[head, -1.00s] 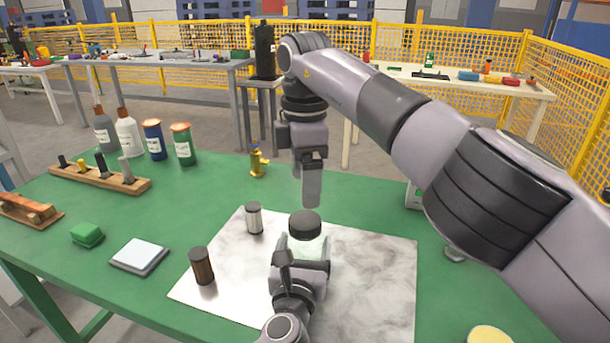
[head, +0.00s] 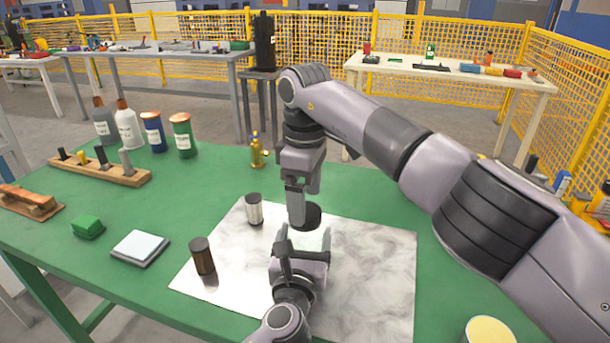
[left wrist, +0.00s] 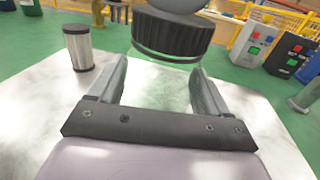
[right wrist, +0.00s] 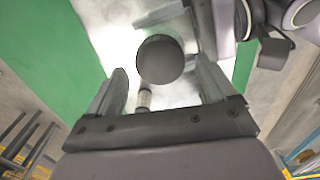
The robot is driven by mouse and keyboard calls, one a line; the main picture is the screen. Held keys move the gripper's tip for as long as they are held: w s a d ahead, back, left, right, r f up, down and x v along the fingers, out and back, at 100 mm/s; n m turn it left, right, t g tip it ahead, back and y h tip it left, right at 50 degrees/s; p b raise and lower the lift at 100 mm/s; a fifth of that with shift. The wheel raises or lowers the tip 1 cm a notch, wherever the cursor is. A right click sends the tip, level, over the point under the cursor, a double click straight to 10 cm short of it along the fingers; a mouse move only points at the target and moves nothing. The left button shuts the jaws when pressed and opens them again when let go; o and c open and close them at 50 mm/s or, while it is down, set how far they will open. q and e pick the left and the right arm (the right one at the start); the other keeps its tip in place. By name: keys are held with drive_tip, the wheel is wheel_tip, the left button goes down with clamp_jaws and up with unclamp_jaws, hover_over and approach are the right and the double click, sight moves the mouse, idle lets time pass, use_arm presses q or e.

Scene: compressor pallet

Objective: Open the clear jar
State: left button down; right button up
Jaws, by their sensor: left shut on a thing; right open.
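The clear jar (left wrist: 158,86) stands upright on the marbled mat, with a wide dark lid (head: 314,216) on top. The lid also shows in the left wrist view (left wrist: 172,36) and the right wrist view (right wrist: 160,60). My left gripper (head: 300,245) is shut on the glass body, one finger on each side below the lid. In the head view the left gripper hides most of the body. My right gripper (right wrist: 160,76) is open and points down from above at the lid. Its fingers appear on either side of the lid; contact is not visible.
A clear, dark-topped canister (head: 254,210) and a brown jar (head: 203,257) stand on the left of the marbled mat (head: 375,270). A brass fitting (head: 257,152), bottles, a wooden rack (head: 100,172), a green block (head: 87,227) and a grey pad (head: 140,248) are farther out.

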drive_tip(key=shift+f, duration=1.25)
